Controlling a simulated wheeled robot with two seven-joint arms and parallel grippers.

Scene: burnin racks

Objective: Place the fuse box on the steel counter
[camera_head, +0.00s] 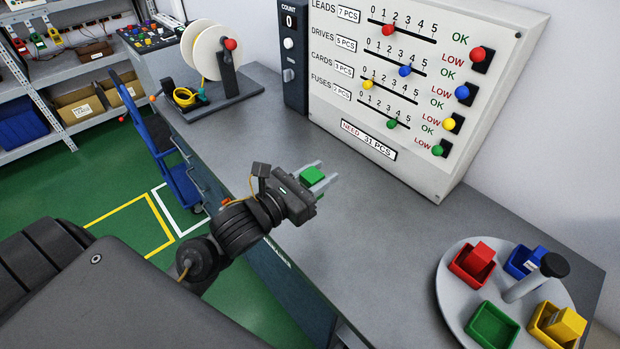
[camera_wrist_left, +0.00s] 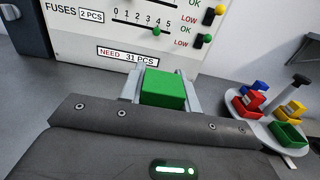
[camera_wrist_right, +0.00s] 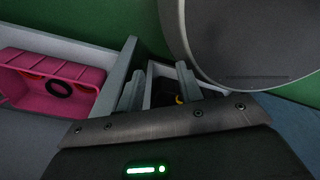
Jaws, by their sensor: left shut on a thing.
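The fuse box is a small green block (camera_head: 313,175). My left gripper (camera_head: 318,178) is shut on it over the steel counter (camera_head: 370,235), in front of the count board. Whether the box touches the counter or hangs above it I cannot tell. In the left wrist view the green block (camera_wrist_left: 162,90) sits between both fingers, its top and front face showing. My right gripper (camera_wrist_right: 160,88) shows only in its own wrist view, with its fingers apart and no held thing visible between them.
The count board (camera_head: 400,90) with coloured knobs stands along the wall. A round carousel (camera_head: 455,305) with coloured bins, its green bin (camera_head: 492,328) empty, is at the right. A wire spool (camera_head: 205,55) stands at the far left end. The counter's middle is clear. A pink bin (camera_wrist_right: 55,85) is near my right gripper.

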